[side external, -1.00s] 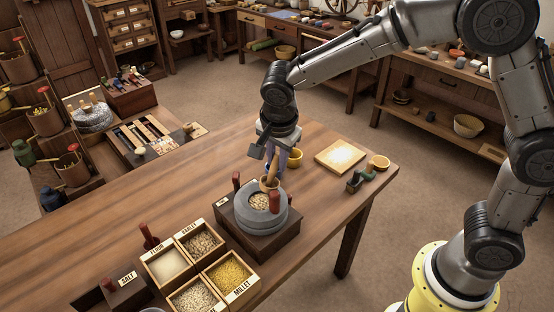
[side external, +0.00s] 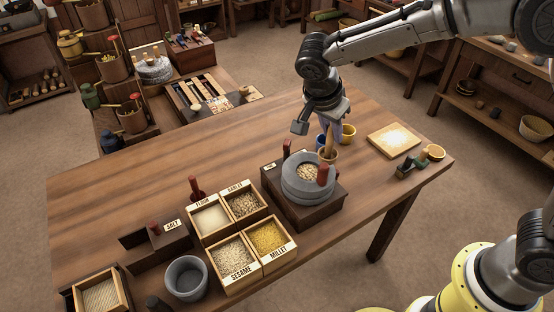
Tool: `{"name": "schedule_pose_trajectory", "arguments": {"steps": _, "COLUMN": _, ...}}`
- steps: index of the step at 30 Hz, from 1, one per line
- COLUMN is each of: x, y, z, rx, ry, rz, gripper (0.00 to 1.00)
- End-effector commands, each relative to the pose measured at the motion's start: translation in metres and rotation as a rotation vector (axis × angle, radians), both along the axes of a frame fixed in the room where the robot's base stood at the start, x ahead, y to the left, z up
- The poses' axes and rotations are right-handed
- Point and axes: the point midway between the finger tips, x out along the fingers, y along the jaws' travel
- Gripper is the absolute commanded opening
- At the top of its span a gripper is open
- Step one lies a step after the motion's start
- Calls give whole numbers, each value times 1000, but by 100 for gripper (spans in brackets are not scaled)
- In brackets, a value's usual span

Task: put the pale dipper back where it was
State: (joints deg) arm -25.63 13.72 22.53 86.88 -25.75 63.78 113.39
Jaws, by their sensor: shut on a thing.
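My gripper (side external: 331,126) points down over the back edge of the quern, shut on the upright wooden handle of a dipper. The dipper's pale tan cup (side external: 328,156) hangs just behind and right of the quern's opening. I cannot tell whether the cup touches the stone or what it holds. The grey stone quern (side external: 296,193) sits on a dark wooden base (side external: 322,212), with pale grain in its opening and red-topped pegs around it. The dipper's former place is not clear from these frames.
Blue (side external: 320,140) and yellow (side external: 349,131) cups stand close behind the dipper. Grain boxes (side external: 240,230), a salt box (side external: 155,240) and a grey bowl (side external: 186,278) stand front left.

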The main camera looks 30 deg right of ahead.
Motion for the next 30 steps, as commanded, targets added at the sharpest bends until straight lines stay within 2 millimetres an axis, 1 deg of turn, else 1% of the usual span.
{"name": "schedule_pose_trajectory", "arguments": {"steps": 4, "x": 0, "y": 1, "z": 0, "rx": 0, "ry": -1, "rz": 42, "gripper": 0}}
{"name": "schedule_pose_trajectory", "arguments": {"steps": 7, "x": 3, "y": 4, "z": 0, "rx": 0, "ry": -1, "rz": 131, "gripper": 0}}
{"name": "schedule_pose_trajectory", "arguments": {"steps": 11, "x": 20, "y": 17, "z": 8, "rx": 1, "ry": -4, "rz": 297, "gripper": 0}}
{"name": "schedule_pose_trajectory", "arguments": {"steps": 14, "x": 41, "y": 34, "z": 13, "rx": 1, "ry": -4, "rz": 455, "gripper": 0}}
{"name": "schedule_pose_trajectory", "arguments": {"steps": 19, "x": 83, "y": 71, "z": 15, "rx": 1, "ry": -4, "rz": 740, "gripper": 0}}
{"name": "schedule_pose_trajectory", "arguments": {"steps": 24, "x": 125, "y": 113, "z": 10, "rx": 0, "ry": -4, "rz": 1007, "gripper": 0}}
{"name": "schedule_pose_trajectory", "arguments": {"steps": 27, "x": 145, "y": 136, "z": 3, "rx": 0, "ry": -3, "rz": 1128, "gripper": 0}}
{"name": "schedule_pose_trajectory", "arguments": {"steps": 30, "x": 161, "y": 157, "z": -7, "rx": 0, "ry": -3, "rz": 1220, "gripper": 0}}
